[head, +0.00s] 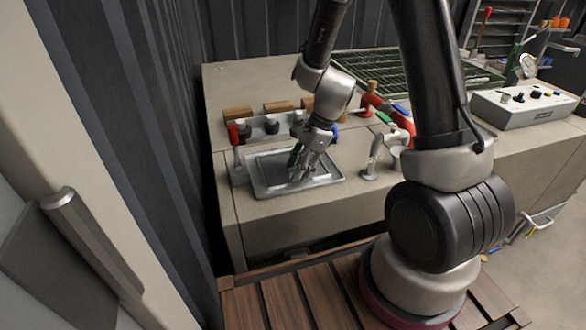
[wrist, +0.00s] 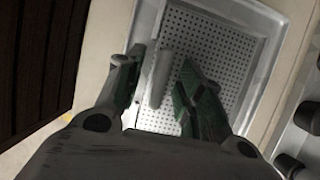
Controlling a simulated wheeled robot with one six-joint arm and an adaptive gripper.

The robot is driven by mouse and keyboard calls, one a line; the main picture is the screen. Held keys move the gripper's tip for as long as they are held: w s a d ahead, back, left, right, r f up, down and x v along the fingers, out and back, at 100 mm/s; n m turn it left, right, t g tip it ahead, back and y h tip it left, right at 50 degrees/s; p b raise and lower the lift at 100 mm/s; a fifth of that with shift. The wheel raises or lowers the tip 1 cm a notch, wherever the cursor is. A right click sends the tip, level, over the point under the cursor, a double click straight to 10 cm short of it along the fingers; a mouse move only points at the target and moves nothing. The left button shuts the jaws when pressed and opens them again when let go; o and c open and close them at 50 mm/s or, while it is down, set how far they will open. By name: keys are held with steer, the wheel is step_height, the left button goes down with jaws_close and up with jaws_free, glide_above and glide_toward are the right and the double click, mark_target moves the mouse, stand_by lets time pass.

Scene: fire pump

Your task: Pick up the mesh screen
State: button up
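A shallow metal tray (head: 334,178) lies on the beige bench top. Its rim also shows in the wrist view (wrist: 270,14). A pale perforated sheet (wrist: 215,50), which looks like mesh, covers its floor. A small smooth grey cylinder (wrist: 160,78) shows between my fingers in the wrist view. I cannot tell whether it or the perforated sheet is the mesh screen. My gripper (head: 302,174) is low over the tray, pointing down. In the wrist view my gripper (wrist: 160,72) is open, with a gap between each finger and the cylinder. My palm hides the nearer part of the tray.
A rack with dark round parts (head: 272,127) stands behind the tray. A red-handled tool (head: 234,136) is at its left. A grey pipe fitting (head: 374,158) stands close on the right, with red valve parts (head: 378,103) behind it. A dark corrugated wall bounds the left.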

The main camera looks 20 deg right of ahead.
jaws_close()
steer(key=shift+r, duration=0.2)
